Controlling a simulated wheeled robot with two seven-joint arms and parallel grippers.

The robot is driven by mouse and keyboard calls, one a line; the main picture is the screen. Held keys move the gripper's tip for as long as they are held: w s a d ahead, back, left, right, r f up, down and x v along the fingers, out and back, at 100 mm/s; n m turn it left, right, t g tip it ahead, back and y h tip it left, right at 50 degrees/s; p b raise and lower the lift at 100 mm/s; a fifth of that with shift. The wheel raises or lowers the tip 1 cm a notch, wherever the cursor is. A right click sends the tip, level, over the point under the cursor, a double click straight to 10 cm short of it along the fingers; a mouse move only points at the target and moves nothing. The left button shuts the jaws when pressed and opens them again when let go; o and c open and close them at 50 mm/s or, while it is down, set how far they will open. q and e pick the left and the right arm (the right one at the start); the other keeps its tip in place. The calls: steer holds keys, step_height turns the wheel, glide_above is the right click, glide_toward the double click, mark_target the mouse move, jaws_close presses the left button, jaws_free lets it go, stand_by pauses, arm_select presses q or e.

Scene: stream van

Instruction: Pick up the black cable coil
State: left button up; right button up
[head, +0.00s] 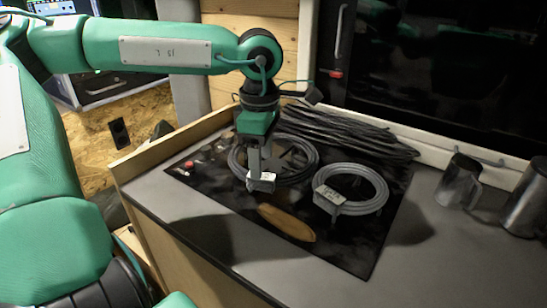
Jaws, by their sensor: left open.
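The black cable coil (311,160) lies on a dark mat (345,248) on the counter, left of a grey cable coil (372,207). My left gripper (257,172) points straight down over the front left part of the black coil. It is open, and its fingers reach down to the coil's near side, beside a white label (267,177). The arm and fingers hide part of the coil's left side. I cannot tell whether the fingers touch the cable. My right gripper is not in view.
A loose bundle of dark cables (350,136) lies behind both coils. A flat tan oval piece (287,222) lies in front. Two metal mugs (459,182) (525,200) stand at the right. A wooden ledge (165,150) edges the counter's left. The front right counter is bare.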

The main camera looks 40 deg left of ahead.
arm_select(q)
step_height(320, 180, down, 4)
steer(key=shift+a+r, duration=0.1)
jaws_close()
steer(key=shift+r, duration=0.1)
